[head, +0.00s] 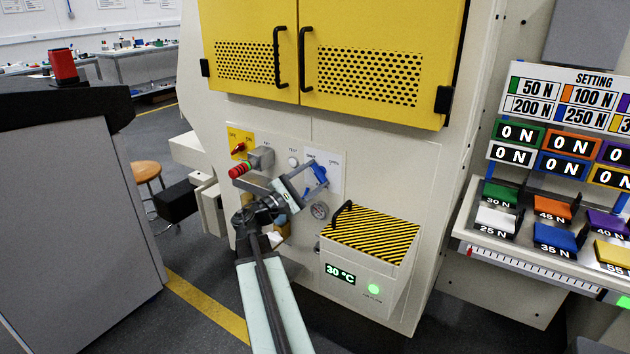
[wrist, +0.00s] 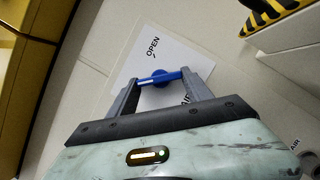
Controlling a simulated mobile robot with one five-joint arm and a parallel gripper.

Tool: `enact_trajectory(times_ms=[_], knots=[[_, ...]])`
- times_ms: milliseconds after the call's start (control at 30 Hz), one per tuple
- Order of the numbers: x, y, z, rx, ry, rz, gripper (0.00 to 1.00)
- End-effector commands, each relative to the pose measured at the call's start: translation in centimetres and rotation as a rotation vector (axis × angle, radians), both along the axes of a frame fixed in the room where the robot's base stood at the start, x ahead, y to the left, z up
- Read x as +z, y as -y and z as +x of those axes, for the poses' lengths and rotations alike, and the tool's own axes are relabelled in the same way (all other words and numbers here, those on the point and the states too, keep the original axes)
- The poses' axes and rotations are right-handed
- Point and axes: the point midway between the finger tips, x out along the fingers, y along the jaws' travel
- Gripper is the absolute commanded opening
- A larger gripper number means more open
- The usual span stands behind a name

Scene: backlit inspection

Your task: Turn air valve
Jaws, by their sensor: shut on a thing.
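The air valve has a blue handle (head: 317,174) on a white label plate (head: 333,160) on the machine's front panel. In the wrist view the blue handle (wrist: 160,77) lies between my two fingers, and the word OPEN is printed on the plate (wrist: 176,52) above it. My gripper (head: 304,176) reaches the panel from below left and is shut on the blue handle. The fingertips (wrist: 160,82) stand at either end of the handle. Part of the plate's other lettering is hidden behind my fingers.
A red knob on a yellow plate (head: 240,145) and a red-and-green cylinder (head: 241,170) sit left of the valve. A gauge (head: 319,211) is just below. A striped box (head: 370,235) with a black handle juts out below right. Yellow doors (head: 335,60) are above.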

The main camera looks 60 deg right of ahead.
Motion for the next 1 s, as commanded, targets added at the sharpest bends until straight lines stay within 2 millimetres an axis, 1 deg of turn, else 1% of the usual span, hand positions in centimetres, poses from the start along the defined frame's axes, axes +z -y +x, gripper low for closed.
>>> enact_trajectory(times_ms=[33,300,733,767,800,833,1000], knots=[[-0.34,-0.08,-0.08,0.0,-0.013,0.003,0.18],[-0.28,-0.06,-0.11,0.0,-0.069,0.004,0.18],[-0.24,-0.02,-0.12,0.0,-0.076,0.003,0.18],[-0.24,-0.02,-0.12,0.0,-0.076,0.003,0.67],[-0.23,-0.02,-0.12,-0.001,-0.076,0.003,0.78],[-0.22,-0.02,-0.11,-0.001,-0.076,0.003,0.8],[-0.16,0.0,-0.1,0.0,-0.077,0.001,0.8]])
